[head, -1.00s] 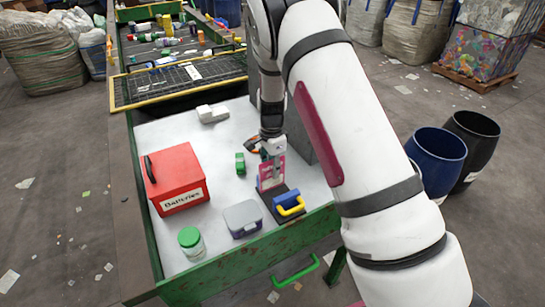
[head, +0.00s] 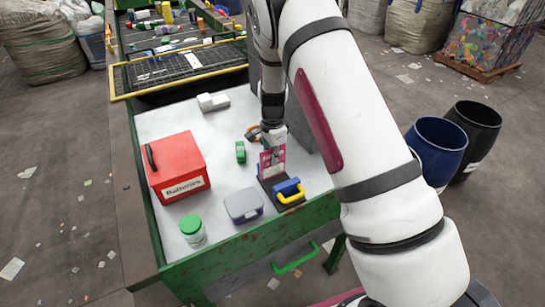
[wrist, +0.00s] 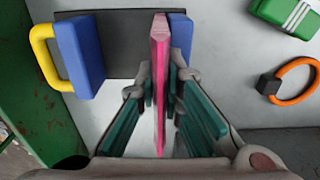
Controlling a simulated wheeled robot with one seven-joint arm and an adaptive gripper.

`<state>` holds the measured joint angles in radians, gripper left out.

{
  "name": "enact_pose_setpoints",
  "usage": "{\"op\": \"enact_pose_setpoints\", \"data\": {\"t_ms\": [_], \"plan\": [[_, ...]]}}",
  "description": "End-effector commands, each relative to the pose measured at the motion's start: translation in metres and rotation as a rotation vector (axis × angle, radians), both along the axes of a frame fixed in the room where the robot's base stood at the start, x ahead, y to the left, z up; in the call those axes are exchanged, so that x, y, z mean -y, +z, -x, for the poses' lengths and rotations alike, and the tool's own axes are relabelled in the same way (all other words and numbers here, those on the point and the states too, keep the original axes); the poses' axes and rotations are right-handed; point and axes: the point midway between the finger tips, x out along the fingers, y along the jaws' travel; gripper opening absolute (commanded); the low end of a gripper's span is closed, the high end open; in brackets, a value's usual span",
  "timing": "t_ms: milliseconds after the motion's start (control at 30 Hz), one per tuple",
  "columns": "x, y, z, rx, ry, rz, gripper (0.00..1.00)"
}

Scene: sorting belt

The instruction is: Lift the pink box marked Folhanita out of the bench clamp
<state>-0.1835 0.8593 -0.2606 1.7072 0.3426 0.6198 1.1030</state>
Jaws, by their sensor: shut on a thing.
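The pink box (head: 279,166) stands upright in the bench clamp (head: 289,190), and its lettering is too small to read. In the wrist view the box (wrist: 159,45) is a thin pink slab seen edge-on. The clamp's blue jaw with a yellow handle (wrist: 80,55) is to its left, with a clear gap over the dark base. The other blue jaw (wrist: 181,38) is close on the box's right; I cannot tell if they touch. My gripper (wrist: 160,88) is shut on the box, a finger on each side. In the head view my gripper (head: 273,150) is over the box.
A red Batteries box (head: 178,166), a green-lidded jar (head: 193,231) and a grey-lidded container (head: 243,205) stand left of the clamp. A green block (head: 240,152) and an orange ring (wrist: 298,80) lie near. A grey panel stands behind my arm. The bench has a green rim (head: 250,246).

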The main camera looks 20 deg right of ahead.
Motion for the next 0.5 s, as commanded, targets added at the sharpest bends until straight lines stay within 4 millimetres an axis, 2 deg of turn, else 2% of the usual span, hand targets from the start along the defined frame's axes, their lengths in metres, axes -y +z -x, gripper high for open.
{"op": "enact_pose_setpoints", "data": {"t_ms": [500], "plan": [[0.003,0.003,0.015,0.000,0.000,0.000,0.00]]}}
